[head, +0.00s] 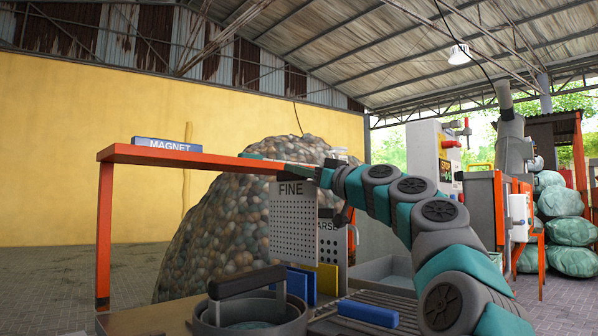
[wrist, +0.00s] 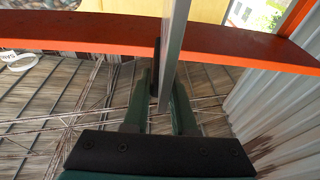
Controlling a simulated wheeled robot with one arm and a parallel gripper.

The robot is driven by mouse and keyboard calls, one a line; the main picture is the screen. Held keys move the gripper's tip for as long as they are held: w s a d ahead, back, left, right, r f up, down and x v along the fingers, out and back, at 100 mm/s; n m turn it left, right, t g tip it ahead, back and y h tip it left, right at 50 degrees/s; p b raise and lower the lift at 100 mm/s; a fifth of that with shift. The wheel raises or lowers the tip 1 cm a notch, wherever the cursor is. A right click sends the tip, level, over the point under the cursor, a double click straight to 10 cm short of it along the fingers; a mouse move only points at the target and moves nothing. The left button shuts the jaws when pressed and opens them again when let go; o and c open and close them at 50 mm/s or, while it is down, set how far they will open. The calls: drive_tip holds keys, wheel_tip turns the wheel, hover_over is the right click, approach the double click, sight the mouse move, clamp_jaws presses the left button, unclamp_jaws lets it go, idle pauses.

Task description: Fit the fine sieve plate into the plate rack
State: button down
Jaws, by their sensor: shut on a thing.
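The fine sieve plate (head: 291,225) is a grey perforated sheet marked FINE, hanging upright below the orange beam in the head view. My gripper (head: 290,165) is at its top edge. In the wrist view my gripper (wrist: 164,90) is shut on the plate (wrist: 174,40), seen edge-on between the green fingers. Blue upright pieces (head: 300,284) and a yellow one (head: 326,279) stand below the plate; they look like part of the plate rack. A coarse sieve plate (head: 332,240) stands behind, partly hidden by the fine one. I cannot tell whether the fine plate's lower edge touches the rack.
An orange beam (head: 215,157) with a MAGNET sign (head: 168,145) crosses behind my gripper. A round pan (head: 250,314) with a dark handle stands front left of the rack. A blue block (head: 368,313) lies to the right. A pebble-like heap (head: 215,235) rises behind.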

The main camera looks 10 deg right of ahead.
sight(317, 216)
drive_tip(key=shift+f+b, duration=4.5)
drive_tip(key=shift+b, duration=0.45)
drive_tip(key=c, duration=0.6)
unclamp_jaws()
drive_tip(key=shift+c, duration=0.2)
drive_tip(key=v, duration=0.5)
drive_tip(key=shift+r+b, duration=0.15)
drive_tip(key=shift+b, duration=0.2)
drive_tip(key=shift+v, duration=1.5)
